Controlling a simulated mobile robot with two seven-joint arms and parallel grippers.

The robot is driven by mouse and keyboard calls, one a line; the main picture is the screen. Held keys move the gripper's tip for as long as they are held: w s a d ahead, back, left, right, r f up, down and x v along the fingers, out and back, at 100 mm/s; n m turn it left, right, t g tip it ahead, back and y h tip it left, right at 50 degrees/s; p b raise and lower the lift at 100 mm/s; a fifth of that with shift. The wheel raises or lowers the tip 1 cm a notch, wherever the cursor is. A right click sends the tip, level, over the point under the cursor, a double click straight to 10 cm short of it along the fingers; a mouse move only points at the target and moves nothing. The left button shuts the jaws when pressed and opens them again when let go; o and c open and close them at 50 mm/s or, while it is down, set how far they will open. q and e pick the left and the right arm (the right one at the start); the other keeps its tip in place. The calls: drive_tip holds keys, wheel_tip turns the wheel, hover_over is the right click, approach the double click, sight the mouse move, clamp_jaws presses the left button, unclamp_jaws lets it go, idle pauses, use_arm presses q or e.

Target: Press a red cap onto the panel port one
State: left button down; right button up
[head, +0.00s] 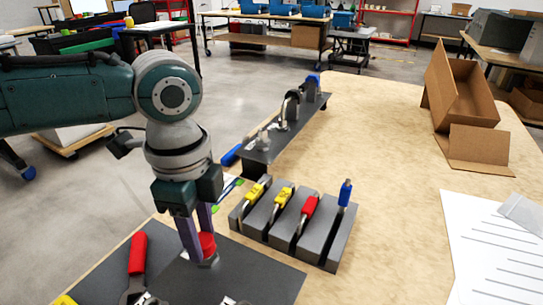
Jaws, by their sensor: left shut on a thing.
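My left gripper (204,238) comes down from the upper left with its purple fingers shut on a red cap (208,245). The cap is low over the dark panel (270,278) at the bottom of the head view, right above or on a silvery port (210,261). The fingers partly hide the cap, and I cannot tell whether it is seated. More metal fittings (232,301) show on the panel at the bottom edge, cut off by the frame. My right gripper is not in view.
A grey slotted rack (318,249) holds yellow-, red- and blue-handled tools just right of my gripper. A red-handled tool (137,256) lies at left. Behind stands a dark shelf (268,148) with fittings. An open cardboard box (462,92) and white paper (500,240) lie right; the wooden table between is clear.

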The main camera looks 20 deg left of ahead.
use_arm(q)
drive_tip(key=shift+f+b, duration=0.35)
drive_tip(key=shift+f, duration=0.25)
drive_tip(key=shift+c, duration=1.8)
unclamp_jaws()
drive_tip(key=shift+r, duration=0.2)
wheel_tip(320, 180, up, 10)
drive_tip(key=p, duration=0.2)
drive_tip(key=shift+f, duration=0.15)
